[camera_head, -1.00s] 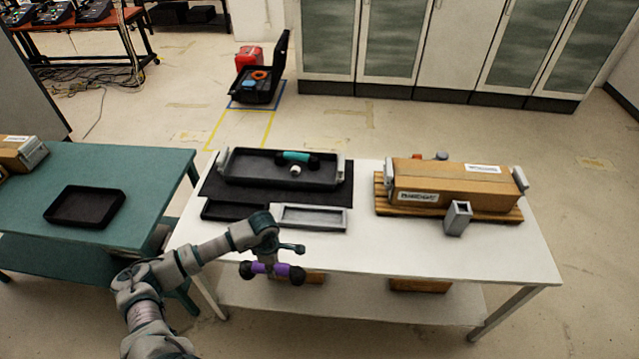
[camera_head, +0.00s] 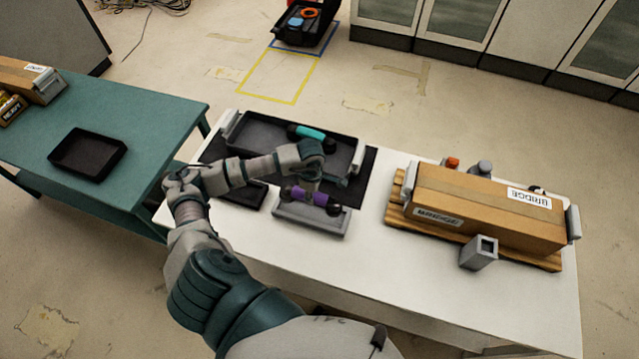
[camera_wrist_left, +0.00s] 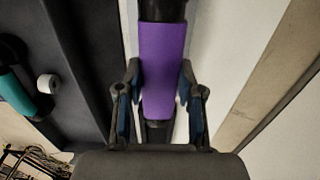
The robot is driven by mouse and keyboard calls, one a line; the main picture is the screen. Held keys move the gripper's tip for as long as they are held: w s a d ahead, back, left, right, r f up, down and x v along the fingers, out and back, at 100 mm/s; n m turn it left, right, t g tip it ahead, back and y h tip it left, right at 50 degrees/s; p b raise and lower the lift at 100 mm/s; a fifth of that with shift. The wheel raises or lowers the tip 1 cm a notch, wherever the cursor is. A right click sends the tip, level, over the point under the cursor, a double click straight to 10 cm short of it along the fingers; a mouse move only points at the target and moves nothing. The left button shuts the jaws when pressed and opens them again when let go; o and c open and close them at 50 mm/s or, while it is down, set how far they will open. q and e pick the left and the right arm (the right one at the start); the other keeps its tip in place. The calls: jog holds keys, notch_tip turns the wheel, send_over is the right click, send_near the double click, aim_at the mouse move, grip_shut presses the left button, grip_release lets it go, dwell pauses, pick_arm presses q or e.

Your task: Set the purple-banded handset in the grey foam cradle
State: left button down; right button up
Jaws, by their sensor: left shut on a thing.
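The purple-banded handset (camera_head: 310,197) is dark at both ends with a purple middle. My left gripper (camera_head: 318,188) is shut on its purple band, which also shows between the fingers in the left wrist view (camera_wrist_left: 162,70). The handset is over the grey foam cradle (camera_head: 308,219), a shallow light-grey tray at the front of the white table. I cannot tell whether the handset touches the cradle. The wrist and hand hide part of the cradle's far side. My right gripper is not in view.
Behind the cradle a black tray (camera_head: 262,133) holds a teal-banded handset (camera_head: 311,132). A dark tray (camera_head: 241,194) lies left of the cradle. A cardboard box (camera_head: 485,205) on a wooden pallet and a grey square holder (camera_head: 478,253) stand to the right. The white table's front right is clear.

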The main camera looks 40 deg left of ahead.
pick_arm(q)
notch_tip(320, 180, down, 2)
jog(key=shift+s+f+b, duration=0.1)
jog(key=shift+s+b, duration=0.05)
jog(key=shift+b, duration=0.5)
jog(key=shift+a+f+b, duration=0.2)
jog(key=shift+f+b, duration=0.8)
jog(key=shift+f, duration=0.85)
jog(key=shift+d+r, duration=0.1)
jog(key=shift+d, duration=0.05)
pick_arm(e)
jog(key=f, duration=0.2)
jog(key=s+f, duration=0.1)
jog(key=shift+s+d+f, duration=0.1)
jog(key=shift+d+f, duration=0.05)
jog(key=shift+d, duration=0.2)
pick_arm(q)
jog(key=shift+d+b, duration=0.2)
jog(key=shift+b, duration=0.1)
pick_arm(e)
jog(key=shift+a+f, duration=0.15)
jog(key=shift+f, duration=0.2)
pick_arm(q)
jog(key=shift+f+b, duration=0.45)
jog(key=shift+f, duration=0.05)
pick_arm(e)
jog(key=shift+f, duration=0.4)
pick_arm(q)
jog(key=c, duration=1)
grip_release()
